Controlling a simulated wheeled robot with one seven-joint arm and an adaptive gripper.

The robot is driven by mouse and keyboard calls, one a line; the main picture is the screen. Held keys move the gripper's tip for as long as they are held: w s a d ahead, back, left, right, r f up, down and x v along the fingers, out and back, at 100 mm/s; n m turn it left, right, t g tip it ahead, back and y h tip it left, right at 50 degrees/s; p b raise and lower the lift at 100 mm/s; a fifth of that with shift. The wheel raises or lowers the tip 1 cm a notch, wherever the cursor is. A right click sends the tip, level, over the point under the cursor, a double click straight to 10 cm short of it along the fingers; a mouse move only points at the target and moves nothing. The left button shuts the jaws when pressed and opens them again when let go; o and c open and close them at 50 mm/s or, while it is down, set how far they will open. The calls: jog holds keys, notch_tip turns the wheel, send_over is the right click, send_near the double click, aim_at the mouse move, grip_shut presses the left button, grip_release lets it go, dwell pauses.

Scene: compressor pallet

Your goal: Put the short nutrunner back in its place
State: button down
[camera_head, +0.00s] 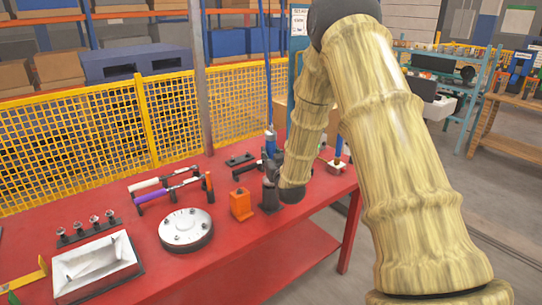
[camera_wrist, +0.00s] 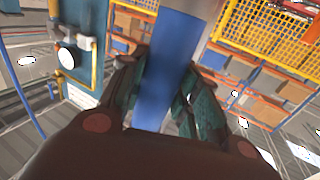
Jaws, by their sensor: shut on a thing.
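My gripper (camera_wrist: 162,100) is shut on a blue cylindrical tool body, which I take to be the short nutrunner (camera_wrist: 172,58); its upper end is grey. In the head view the blue top of the tool (camera_head: 270,141) rises upright above my gripper (camera_head: 271,165), over the red table. Its lower part is hidden by the gripper and wrist. A black block-shaped holder (camera_head: 270,198) stands just below the gripper, and an orange holder (camera_head: 241,205) stands left of it. I cannot tell whether the tool touches either holder.
Left of the holders are a round grey flange (camera_head: 186,229), a rack with white and purple-handled tools (camera_head: 158,197), and a white-lined tray (camera_head: 137,267). Another blue tool (camera_head: 338,147) stands behind my wrist at right. Yellow mesh fencing (camera_head: 100,135) runs behind the red table (camera_head: 250,262).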

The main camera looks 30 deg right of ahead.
jog(key=shift+f+b, duration=0.5)
jog(key=shift+f, duration=0.15)
dwell(0.5)
jog(key=c, duration=1)
grip_release()
jog(key=shift+o, duration=0.2)
jog(key=shift+f, duration=0.15)
jog(key=v, duration=1.2)
